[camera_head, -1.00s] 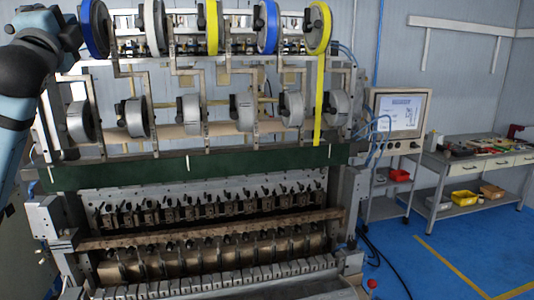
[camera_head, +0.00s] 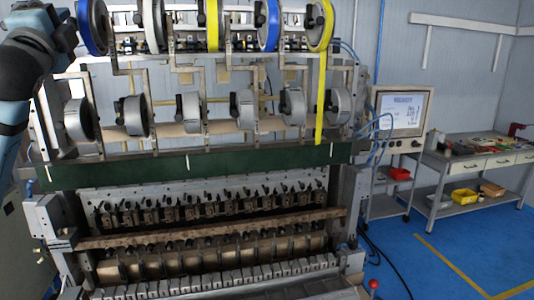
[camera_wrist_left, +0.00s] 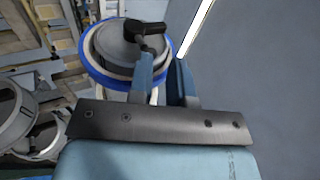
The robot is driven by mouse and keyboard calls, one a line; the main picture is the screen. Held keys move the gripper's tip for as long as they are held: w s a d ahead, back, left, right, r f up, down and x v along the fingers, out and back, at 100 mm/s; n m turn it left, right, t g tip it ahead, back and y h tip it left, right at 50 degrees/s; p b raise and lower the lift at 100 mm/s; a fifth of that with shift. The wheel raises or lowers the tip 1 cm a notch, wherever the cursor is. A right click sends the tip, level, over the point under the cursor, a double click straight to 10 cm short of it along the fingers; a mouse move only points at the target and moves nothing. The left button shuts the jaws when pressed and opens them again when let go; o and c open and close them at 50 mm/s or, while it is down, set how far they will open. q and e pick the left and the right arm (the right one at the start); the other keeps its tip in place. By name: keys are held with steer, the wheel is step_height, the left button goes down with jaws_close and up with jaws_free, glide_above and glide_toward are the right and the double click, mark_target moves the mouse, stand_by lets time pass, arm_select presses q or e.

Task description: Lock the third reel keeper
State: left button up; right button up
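Several reels hang in the top row of the winder. Counted from the left, the third reel (camera_head: 212,27) has a yellow rim, and a dark keeper (camera_head: 202,18) shows at its hub. The leftmost reel (camera_head: 92,27) is blue-rimmed, close to my left arm at the left edge. In the left wrist view, my left gripper (camera_wrist_left: 164,66) has its fingers apart with nothing visible between them. Just beyond the fingers is a blue-rimmed reel (camera_wrist_left: 93,62) with a black keeper (camera_wrist_left: 145,29). I cannot tell whether they touch. My right gripper is out of view.
A lower row of grey wheels (camera_head: 241,108) hangs below the reels. A yellow strip (camera_head: 320,98) runs down from the rightmost reel. A green beam (camera_head: 230,163) crosses the machine. A monitor (camera_head: 400,107) and a workbench (camera_head: 470,158) stand right, with open blue floor in front.

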arm_select(q)
steer(key=shift+o, duration=1.3)
steer(key=shift+s, duration=0.1)
steer(key=s, duration=0.7)
steer(key=shift+a, duration=0.15)
